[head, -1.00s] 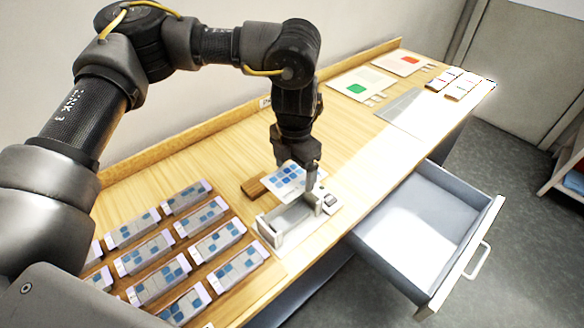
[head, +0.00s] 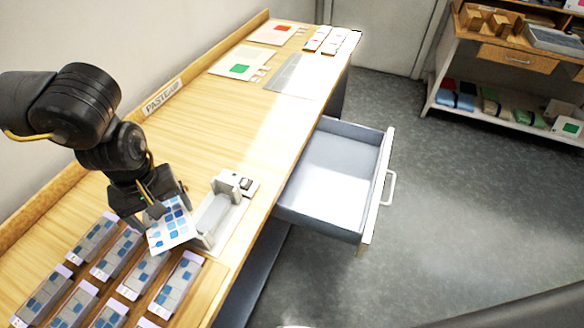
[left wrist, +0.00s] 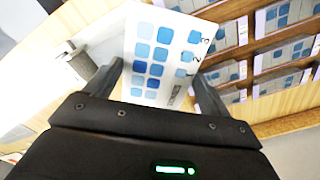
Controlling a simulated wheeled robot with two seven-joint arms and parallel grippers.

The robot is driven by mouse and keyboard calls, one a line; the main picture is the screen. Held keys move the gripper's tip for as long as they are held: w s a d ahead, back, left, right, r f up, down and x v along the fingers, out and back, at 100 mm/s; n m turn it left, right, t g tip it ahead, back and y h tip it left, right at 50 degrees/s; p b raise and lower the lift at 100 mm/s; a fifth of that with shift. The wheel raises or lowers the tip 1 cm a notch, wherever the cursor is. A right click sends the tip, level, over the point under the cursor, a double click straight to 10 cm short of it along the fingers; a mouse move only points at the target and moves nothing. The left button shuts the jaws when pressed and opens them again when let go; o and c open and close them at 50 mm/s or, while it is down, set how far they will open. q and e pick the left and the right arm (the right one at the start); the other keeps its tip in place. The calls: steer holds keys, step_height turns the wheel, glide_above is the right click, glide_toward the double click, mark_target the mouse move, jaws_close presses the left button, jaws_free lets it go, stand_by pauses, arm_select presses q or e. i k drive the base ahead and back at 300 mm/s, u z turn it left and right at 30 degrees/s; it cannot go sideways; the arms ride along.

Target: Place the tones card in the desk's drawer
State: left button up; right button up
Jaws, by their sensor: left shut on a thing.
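The tones card (head: 172,229) is white with rows of blue squares in several shades. My left gripper (head: 160,205) is shut on it and holds it tilted, beside the small white-and-grey device on the desk. In the left wrist view the card (left wrist: 160,55) sits between the two fingers of the left gripper (left wrist: 155,85). The desk's drawer (head: 330,180) is pulled out on the desk's right side. Its inside looks empty, and the card is to the left of it. My right gripper is not in view.
A grey-white device (head: 215,212) stands between card and drawer. Racks of blue-patterned cards (head: 100,262) fill the near left desk. A shelf (head: 520,105) stands far right.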

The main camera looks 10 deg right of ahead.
mark_target(318, 184)
steer(key=z, duration=1.6)
steer(key=i, duration=0.35)
steer(key=z, duration=0.05)
